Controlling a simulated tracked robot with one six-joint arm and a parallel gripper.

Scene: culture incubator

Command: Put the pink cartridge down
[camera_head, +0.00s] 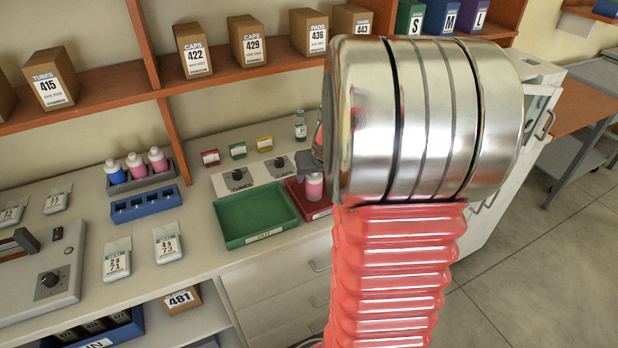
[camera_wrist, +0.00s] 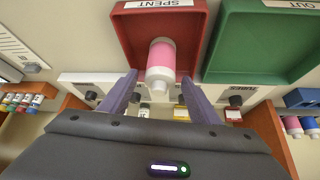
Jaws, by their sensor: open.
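The pink cartridge (camera_head: 315,187) is in the red tray (camera_head: 296,190), and appears to stand upright. In the wrist view the cartridge (camera_wrist: 161,60) has a pink body and a white neck end pointing towards my gripper. The tray (camera_wrist: 130,37) is labelled SPENT there. My gripper (camera_wrist: 160,85) is open, with one finger on each side of the cartridge's neck end and visible gaps between. In the head view my gripper (camera_head: 311,163) is just above the cartridge, partly hidden by my arm, which also covers the tray's right part.
A green OUT tray (camera_head: 257,216) is beside the red tray. A panel with black knobs (camera_head: 238,176) and small coloured boxes (camera_head: 238,150) stand behind. A small bottle (camera_head: 300,126) is near the wall. A blue rack (camera_head: 145,204) and a grey rack of bottles (camera_head: 140,180) lie left.

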